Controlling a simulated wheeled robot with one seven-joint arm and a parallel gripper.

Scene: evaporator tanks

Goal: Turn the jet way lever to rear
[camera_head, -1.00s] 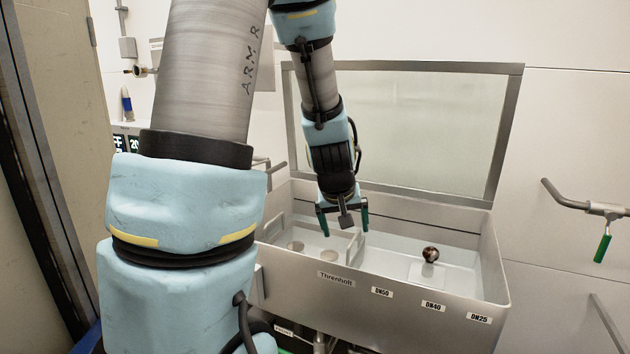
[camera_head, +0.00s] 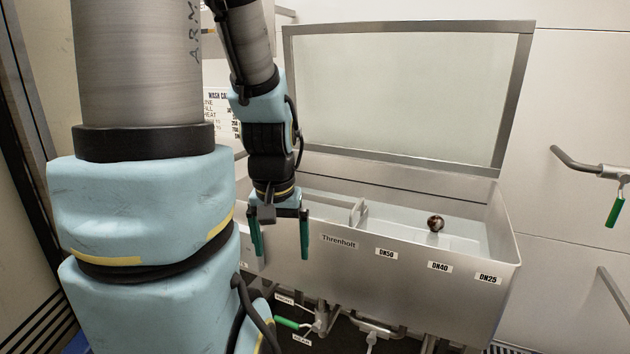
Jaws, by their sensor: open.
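A valve lever with a green handle (camera_head: 287,323) shows below the steel tank in the head view. Its handle points left from the valve body (camera_head: 320,322). A small label (camera_head: 284,298) lies above the handle and a label reading REAR (camera_head: 301,340) lies below it. My gripper (camera_head: 281,248) points down with its two green fingers apart and nothing between them. It is in front of the tank's front wall, above the lever in the picture and apart from it.
The tank (camera_head: 420,275) has an open glazed lid (camera_head: 410,95), a dark ball (camera_head: 435,223) inside and labels on its front. Pipes (camera_head: 375,332) run beneath it. Another green-handled lever (camera_head: 615,211) is on the right wall.

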